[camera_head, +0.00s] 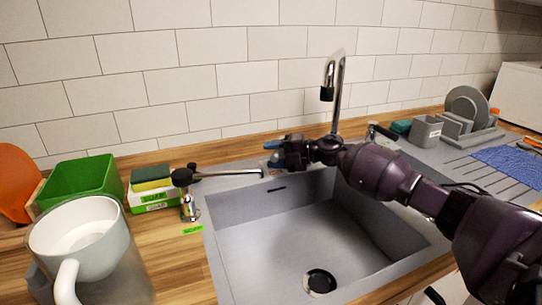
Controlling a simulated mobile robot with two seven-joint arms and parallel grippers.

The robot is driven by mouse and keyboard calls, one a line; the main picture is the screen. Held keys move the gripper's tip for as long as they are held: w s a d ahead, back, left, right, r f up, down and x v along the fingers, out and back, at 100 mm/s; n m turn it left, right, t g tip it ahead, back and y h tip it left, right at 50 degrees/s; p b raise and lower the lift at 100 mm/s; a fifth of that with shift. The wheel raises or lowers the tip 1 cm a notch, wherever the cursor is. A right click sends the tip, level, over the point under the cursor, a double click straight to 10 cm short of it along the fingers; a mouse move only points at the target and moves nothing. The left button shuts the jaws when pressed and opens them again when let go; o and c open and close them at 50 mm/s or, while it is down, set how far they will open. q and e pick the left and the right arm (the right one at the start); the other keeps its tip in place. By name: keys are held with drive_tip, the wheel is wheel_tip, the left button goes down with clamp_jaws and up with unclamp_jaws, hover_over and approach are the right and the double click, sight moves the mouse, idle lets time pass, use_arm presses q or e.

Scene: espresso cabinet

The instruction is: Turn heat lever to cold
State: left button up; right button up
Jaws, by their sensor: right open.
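My right gripper (275,153) is open above the back left rim of the sink, its arm reaching in from the right. Small blue parts show at its tips; I cannot tell whether they belong to the gripper or to something behind it. A chrome lever with a dark end (380,131) stands behind my right arm, right of the tall chrome faucet (338,90), apart from the gripper. A second tap with a black knob (183,178) stands left of the sink, its spout ending just left of the gripper. I cannot tell which is the heat lever. My left gripper is out of view.
The grey sink (240,250) is empty in front. A white mug (85,240), a green bin (80,188) and sponges (150,178) crowd the left counter. A grey cup (426,132) and a dish rack (470,135) stand at right. A tiled wall closes the back.

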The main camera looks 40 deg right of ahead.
drive_tip(key=shift+w+a, duration=0.1)
drive_tip(key=shift+w, duration=0.05)
clamp_jaws()
idle(0.4)
